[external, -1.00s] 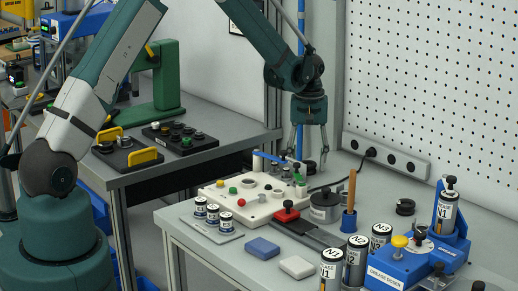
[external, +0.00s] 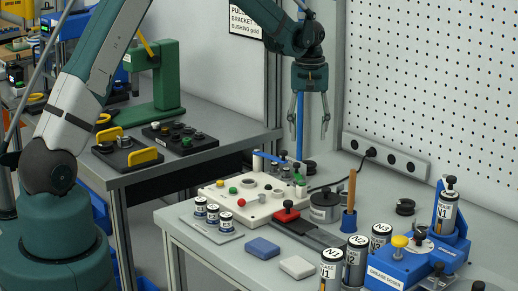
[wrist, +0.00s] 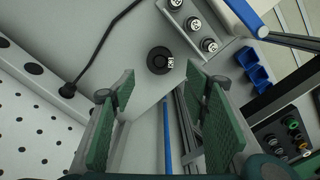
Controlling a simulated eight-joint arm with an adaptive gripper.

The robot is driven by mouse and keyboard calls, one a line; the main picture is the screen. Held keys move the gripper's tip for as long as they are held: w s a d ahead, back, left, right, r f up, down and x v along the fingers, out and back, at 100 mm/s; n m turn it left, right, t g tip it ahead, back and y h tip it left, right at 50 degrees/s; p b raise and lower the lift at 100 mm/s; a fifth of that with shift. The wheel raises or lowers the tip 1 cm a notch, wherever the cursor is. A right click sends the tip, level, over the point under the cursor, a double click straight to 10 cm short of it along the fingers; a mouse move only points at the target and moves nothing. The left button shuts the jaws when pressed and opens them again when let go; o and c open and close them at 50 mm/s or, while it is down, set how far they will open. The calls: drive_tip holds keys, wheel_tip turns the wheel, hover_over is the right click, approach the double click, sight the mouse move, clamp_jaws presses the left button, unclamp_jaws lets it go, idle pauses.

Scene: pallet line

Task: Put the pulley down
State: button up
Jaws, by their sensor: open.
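A dark round pulley (wrist: 158,60) with a small white tag rests flat on the grey table in the wrist view, ahead of the fingertips. In the external view, a dark round piece at the table's back edge, behind the white board, appears to be the same pulley (external: 310,167), partly hidden. My gripper (external: 309,130) hangs above it, pointing down, open and empty. In the wrist view my gripper (wrist: 160,90) shows two green-padded fingers spread apart, with clear space between them and the pulley.
The white board (external: 250,200) with buttons and posts stands in front of the pulley. A power strip (external: 385,155) with a black cable (wrist: 105,45) lies nearby. A grey can (external: 324,207), a wooden-handled brush (external: 350,195) and a blue grease station (external: 405,262) occupy the right.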

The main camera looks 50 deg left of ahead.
drive_tip(key=shift+r, duration=1.1)
drive_tip(key=s+d+r+m+t, duration=0.2)
drive_tip(key=s+d+r, duration=0.2)
drive_tip(key=s+r, duration=0.6)
drive_tip(key=s+d+r+m+t, duration=0.1)
drive_tip(key=s+d+r+m, duration=0.15)
drive_tip(key=s+r, duration=0.8)
drive_tip(key=s+d+m+t, duration=0.2)
drive_tip(key=s, duration=1.1)
drive_tip(key=s+d+f+m+t, duration=0.1)
drive_tip(key=s+d+m+t, duration=0.1)
drive_tip(key=s, duration=1.1)
drive_tip(key=shift+s+d+f, duration=0.15)
drive_tip(key=shift+d+f, duration=0.15)
drive_tip(key=shift+d, duration=0.4)
